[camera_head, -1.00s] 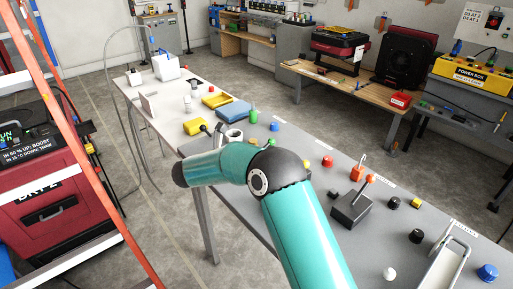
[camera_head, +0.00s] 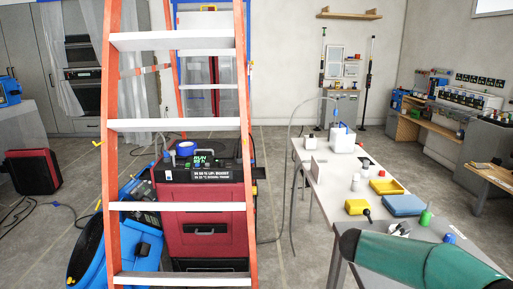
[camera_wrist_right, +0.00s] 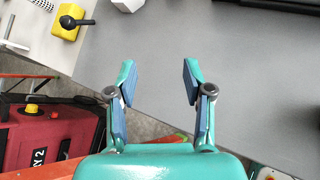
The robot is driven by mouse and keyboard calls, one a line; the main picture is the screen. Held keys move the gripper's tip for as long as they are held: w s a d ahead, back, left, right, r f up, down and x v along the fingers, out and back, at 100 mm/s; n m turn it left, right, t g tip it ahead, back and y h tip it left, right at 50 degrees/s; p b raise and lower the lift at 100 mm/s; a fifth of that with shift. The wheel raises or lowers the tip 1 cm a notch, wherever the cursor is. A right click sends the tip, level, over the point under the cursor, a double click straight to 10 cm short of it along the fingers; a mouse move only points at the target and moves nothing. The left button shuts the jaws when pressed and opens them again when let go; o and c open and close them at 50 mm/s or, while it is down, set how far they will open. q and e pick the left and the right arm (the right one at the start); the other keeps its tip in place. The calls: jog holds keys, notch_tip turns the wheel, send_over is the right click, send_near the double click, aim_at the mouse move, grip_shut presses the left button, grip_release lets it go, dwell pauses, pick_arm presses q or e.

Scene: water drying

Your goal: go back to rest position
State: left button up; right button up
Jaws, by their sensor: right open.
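My right gripper (camera_wrist_right: 158,85) is open and empty in the right wrist view, with its two fingers apart over the edge of the grey table (camera_wrist_right: 240,80). In the head view my teal right arm comes in from the lower right and crosses above the near end of the table (camera_head: 335,190). The right fingers are not visible in the head view. My left gripper is in neither current view.
An orange ladder (camera_head: 112,170) stands in front of a red machine (camera_head: 205,228) and a blue machine (camera_head: 135,252). The table holds a yellow tray (camera_head: 387,187), a blue sponge-like block (camera_head: 404,206) and a yellow block (camera_head: 357,207). Open floor lies behind the ladder.

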jog(key=a+y, duration=0.2)
jog(key=a, duration=0.1)
jog(key=a+f+m+t+y, duration=0.1)
jog(key=shift+w+a, duration=0.15)
jog(key=shift+a, duration=0.2)
jog(key=s+a+f+m+g+y+p, duration=0.1)
jog(key=s+a+f+m+y, duration=0.3)
jog(key=a+f, duration=0.35)
jog(key=s+a+f+m+g+y+p, duration=0.1)
jog(key=s+a+f+m+g+y, duration=0.2)
jog(key=s+a+f, duration=0.4)
jog(key=s+a+f+m+g+p, duration=0.1)
jog(key=s+f+m, duration=0.3)
jog(key=s, duration=0.3)
jog(key=s+a+f+m+y+p, duration=0.1)
jog(key=s+f+m, duration=0.3)
jog(key=s, duration=0.4)
jog(key=s+a+f+m+g+y, duration=0.1)
jog(key=s+a+f+m, duration=0.2)
jog(key=s+m, duration=0.3)
jog(key=shift+s+f+g+p, duration=0.3)
jog(key=shift+s+f+p, duration=0.1)
jog(key=shift+s+f, duration=0.35)
jog(key=shift+f, duration=0.1)
jog(key=shift+c, duration=0.8)
jog(key=shift+a, duration=0.1)
